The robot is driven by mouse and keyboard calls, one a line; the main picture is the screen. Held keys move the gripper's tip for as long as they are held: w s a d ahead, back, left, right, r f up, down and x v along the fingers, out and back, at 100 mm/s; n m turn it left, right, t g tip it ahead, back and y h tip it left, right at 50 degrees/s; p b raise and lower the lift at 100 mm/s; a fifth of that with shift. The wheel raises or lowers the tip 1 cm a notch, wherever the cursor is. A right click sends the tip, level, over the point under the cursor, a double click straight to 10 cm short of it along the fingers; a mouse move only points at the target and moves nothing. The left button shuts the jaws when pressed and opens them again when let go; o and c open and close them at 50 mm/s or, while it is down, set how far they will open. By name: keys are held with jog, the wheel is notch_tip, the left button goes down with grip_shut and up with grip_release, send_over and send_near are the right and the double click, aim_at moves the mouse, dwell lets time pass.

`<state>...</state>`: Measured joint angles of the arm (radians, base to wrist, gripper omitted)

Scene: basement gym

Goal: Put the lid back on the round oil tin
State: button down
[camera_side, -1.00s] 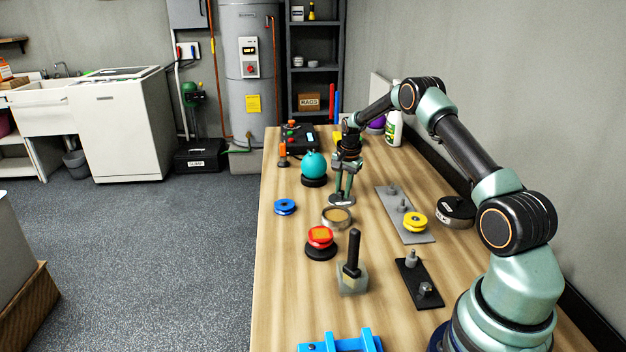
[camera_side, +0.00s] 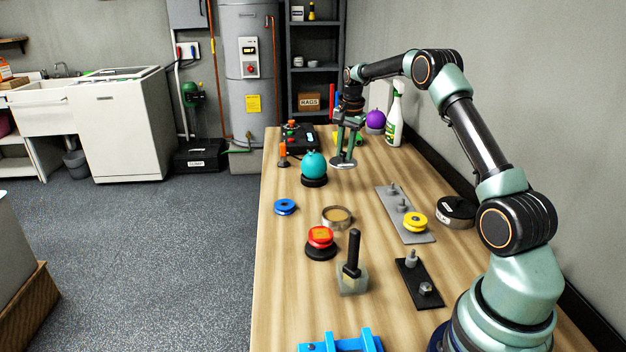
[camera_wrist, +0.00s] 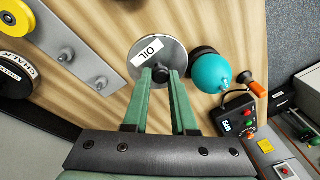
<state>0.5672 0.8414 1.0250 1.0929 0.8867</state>
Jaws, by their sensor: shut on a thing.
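The round oil tin (camera_side: 337,218) stands open on the bench in the side view, with amber contents showing. It is not in the wrist view. The lid (camera_side: 343,164) is a flat silver disc with a white "OIL" label, seen clearly in the wrist view (camera_wrist: 148,52). My gripper (camera_side: 345,152) is shut on the dark knob in the middle of the lid, in the wrist view too (camera_wrist: 161,75). The lid hangs roughly level behind the tin, apart from it, to the right of the teal ball. Its height above the bench is hard to tell.
The teal round object (camera_side: 313,164) on a black base stands close left of the lid. A blue spool (camera_side: 285,206), red-topped button (camera_side: 320,237) and grey plate with pegs and a yellow wheel (camera_side: 405,216) surround the tin. A spray bottle (camera_side: 395,118) stands behind right.

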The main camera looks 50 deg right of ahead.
aim_at(344, 153)
notch_tip(344, 153, up, 7)
jog(key=shift+f, duration=0.1)
jog(key=shift+a, duration=0.2)
jog(key=shift+s+a+f, duration=0.9)
jog(key=shift+a+f, duration=0.7)
jog(key=shift+f, duration=1.05)
jog(key=shift+s+a+f, duration=0.85)
jog(key=shift+a+f, duration=0.75)
jog(key=shift+f, duration=1.1)
jog(key=shift+s+a+f, duration=0.9)
jog(key=shift+a+f, duration=0.7)
jog(key=shift+f, duration=1.05)
jog(key=shift+f, duration=0.15)
jog(key=shift+c, duration=0.8)
grip_release()
